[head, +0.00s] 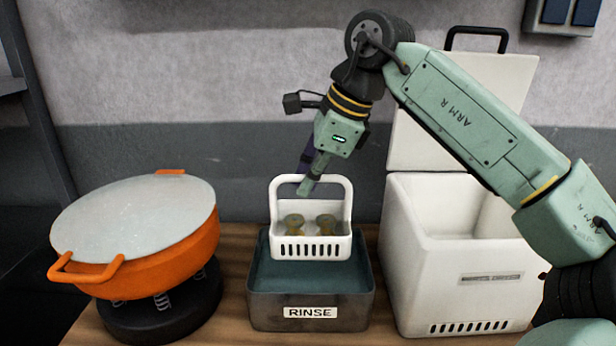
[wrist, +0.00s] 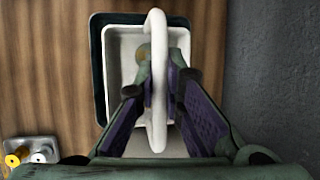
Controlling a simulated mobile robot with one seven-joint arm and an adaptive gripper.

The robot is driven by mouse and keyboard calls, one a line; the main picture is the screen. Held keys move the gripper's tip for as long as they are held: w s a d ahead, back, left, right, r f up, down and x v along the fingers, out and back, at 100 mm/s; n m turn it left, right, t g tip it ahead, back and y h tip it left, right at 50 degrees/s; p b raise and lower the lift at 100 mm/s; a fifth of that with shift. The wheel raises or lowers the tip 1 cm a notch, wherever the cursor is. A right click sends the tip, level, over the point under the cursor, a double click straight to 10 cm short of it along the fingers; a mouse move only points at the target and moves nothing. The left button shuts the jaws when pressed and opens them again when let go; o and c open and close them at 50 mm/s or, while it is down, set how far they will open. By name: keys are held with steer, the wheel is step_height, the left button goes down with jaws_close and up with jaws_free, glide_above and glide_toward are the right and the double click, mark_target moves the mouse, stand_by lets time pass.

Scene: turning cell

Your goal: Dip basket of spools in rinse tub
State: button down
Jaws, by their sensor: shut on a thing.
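The white basket (head: 310,246) has a loop handle and a slotted front, and two brownish spools (head: 325,224) show in it. My gripper (head: 309,186) is shut on the handle from above, and the handle (wrist: 157,80) runs between the purple-padded fingers in the wrist view. The basket hangs upright over the grey rinse tub (head: 310,312), labelled RINSE, which holds dark teal liquid. The basket's whole front shows down to its bottom edge; I cannot tell whether its underside touches the liquid. In the wrist view my fingers hide much of the basket's inside.
An orange pot (head: 165,262) with a pale lid stands on a black base at left. A white box (head: 450,281) with its lid raised stands close to the tub's right. A wall is behind. In the wrist view, a small metal fixture (wrist: 38,149) with yellow parts sits lower left.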

steer(key=shift+f+b, duration=4.5)
steer(key=shift+f, duration=2.15)
steer(key=shift+r, duration=0.15)
steer(key=shift+r+p, duration=5.05)
steer(key=shift+r, duration=1.1)
